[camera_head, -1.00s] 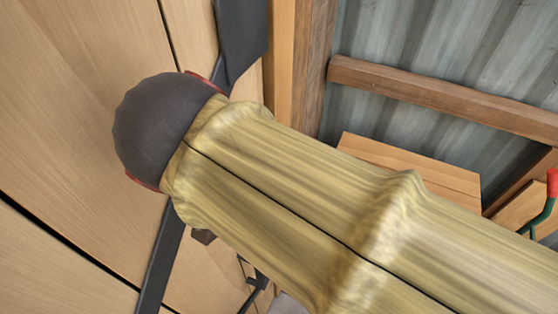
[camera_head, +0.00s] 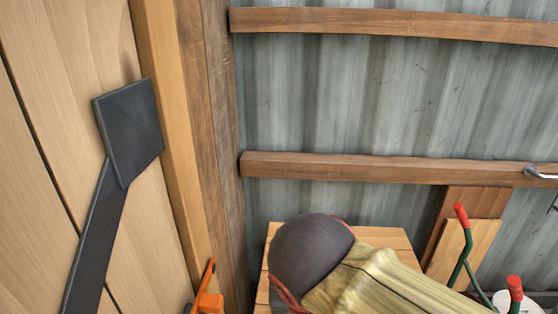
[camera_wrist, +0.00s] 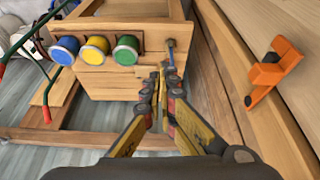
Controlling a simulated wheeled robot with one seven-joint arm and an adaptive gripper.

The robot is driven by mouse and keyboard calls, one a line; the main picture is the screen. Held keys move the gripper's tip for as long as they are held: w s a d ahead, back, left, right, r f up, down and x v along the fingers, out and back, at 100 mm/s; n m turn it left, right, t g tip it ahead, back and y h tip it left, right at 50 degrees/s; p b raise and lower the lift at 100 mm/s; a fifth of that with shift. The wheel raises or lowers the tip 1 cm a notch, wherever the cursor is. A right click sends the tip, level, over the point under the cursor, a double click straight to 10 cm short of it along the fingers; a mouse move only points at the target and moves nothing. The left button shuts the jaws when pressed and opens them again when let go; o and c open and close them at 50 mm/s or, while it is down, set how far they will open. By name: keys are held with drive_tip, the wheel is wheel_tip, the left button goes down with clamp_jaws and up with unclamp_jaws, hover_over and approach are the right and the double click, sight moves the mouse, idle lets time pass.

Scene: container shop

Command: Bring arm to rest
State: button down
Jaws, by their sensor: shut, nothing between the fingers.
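My gripper (camera_wrist: 165,105) shows in the wrist view with its two yellow-and-dark fingers close together at the tips. Nothing shows between them. Its tips appear in front of a wooden bench (camera_wrist: 125,82); I cannot tell how far apart they are from it. In the head view my arm shows at the bottom, with a dark round joint and a gold sleeve, in front of a wooden top (camera_head: 385,238). The gripper itself is hidden in the head view.
Blue, yellow and green spools (camera_wrist: 96,48) sit on the bench side. An orange bracket (camera_wrist: 270,70) is on the wooden wall at right; an orange part (camera_head: 208,300) shows low in the head view. A black metal strap (camera_head: 95,235) crosses the planks. Red-handled green bars (camera_head: 461,245) stand at right.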

drive_tip(key=s+d+f+b, duration=0.1)
drive_tip(key=d+f+b, duration=0.2)
drive_tip(key=d+f, duration=0.4)
drive_tip(key=s+d+f+t+b, duration=0.1)
drive_tip(key=s+d+f+b, duration=0.1)
drive_tip(key=d+f, duration=0.5)
drive_tip(key=shift+s+d+f+b, duration=0.2)
drive_tip(key=shift+s+d+b, duration=0.1)
drive_tip(key=shift+d+b, duration=0.45)
drive_tip(key=shift+a, duration=0.1)
